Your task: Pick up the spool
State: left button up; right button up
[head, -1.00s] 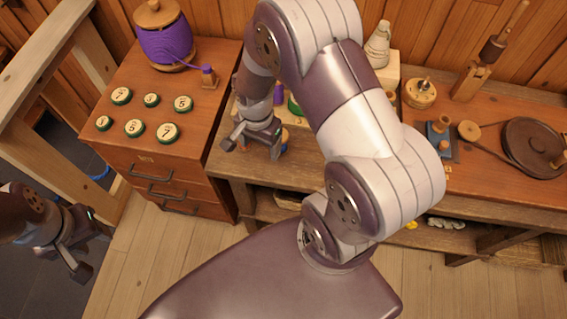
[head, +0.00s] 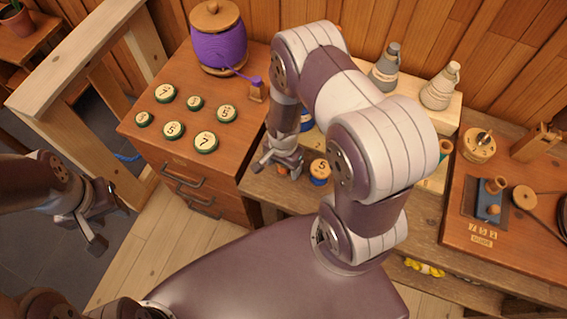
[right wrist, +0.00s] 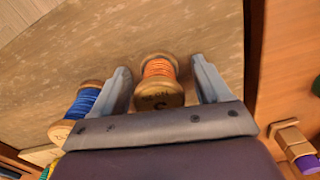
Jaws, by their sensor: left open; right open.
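An orange-thread spool (right wrist: 159,68) with a wooden end carrying dark marks lies between the two fingers of my right gripper (right wrist: 164,78) in the right wrist view. The fingers are open, with a gap visible on both sides of it. A blue-thread spool (right wrist: 83,103) lies just left of the left finger. In the head view my right gripper (head: 279,168) is low over the bench, and a blue spool (head: 320,180) with a 5 on its end is right of it. My forearm hides part of the bench. My left gripper (head: 111,224) is open and empty, away from the bench.
A drawer cabinet (head: 150,128) stands left of the bench, with several numbered round discs and a large purple-thread spool (head: 219,48) on top. Grey and white cones (head: 439,88) stand on a pale block behind my arm. A wooden frame (head: 75,70) is at left.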

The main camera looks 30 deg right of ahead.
jog(key=c, duration=1.1)
jog(key=shift+r, duration=0.1)
